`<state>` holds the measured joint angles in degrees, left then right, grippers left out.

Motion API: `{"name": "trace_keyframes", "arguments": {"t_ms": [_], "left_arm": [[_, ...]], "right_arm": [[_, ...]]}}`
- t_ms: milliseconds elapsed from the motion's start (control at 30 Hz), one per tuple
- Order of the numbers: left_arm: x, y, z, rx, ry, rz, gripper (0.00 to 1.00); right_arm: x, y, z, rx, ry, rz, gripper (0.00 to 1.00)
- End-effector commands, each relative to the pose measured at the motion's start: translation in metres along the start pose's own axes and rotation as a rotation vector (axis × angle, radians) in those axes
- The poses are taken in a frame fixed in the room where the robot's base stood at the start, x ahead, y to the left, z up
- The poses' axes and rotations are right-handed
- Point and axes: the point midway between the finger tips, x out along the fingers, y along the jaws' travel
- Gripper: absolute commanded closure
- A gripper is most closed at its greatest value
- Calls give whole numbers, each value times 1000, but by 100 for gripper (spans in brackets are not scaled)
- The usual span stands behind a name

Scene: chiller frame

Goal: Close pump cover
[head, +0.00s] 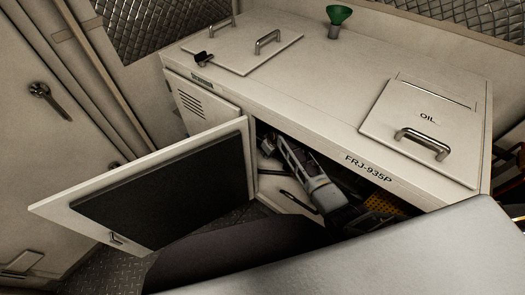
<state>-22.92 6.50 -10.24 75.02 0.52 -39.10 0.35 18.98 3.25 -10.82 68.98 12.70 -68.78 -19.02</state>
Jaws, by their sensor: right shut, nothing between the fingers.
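The pump cover appears to be the cream door (55,207) with a black inner panel. It stands wide open, swung out to the left of the cabinet opening, with a small latch (116,238) near its lower outer corner. My right gripper (267,147) is shut and empty. It is at the left part of the opening, close to the door's hinge side; I cannot tell whether it touches anything. My right arm partly hides the inside of the opening. My left gripper is not in view.
The cream cabinet top (330,95) carries a handled lid (240,55), a green funnel (338,17) and an OIL lid (425,105). A yellow perforated part (383,204) shows inside the opening. A wall with a dark handle (45,95) stands left; tread-plate floor (115,270) lies below the door.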

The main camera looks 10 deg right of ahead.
Motion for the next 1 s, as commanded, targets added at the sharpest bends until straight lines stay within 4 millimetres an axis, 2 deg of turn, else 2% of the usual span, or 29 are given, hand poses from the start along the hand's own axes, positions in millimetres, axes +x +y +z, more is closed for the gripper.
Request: {"name": "trace_keyframes", "arguments": {"t_ms": [200, 400, 1000], "left_arm": [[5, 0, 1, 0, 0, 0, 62], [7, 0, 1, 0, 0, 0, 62], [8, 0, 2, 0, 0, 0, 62]], "right_arm": [[6, 0, -17, -2, 1, -1, 100], [9, 0, -26, -2, 1, -1, 100], [9, -1, -28, -2, 0, -1, 100]]}}
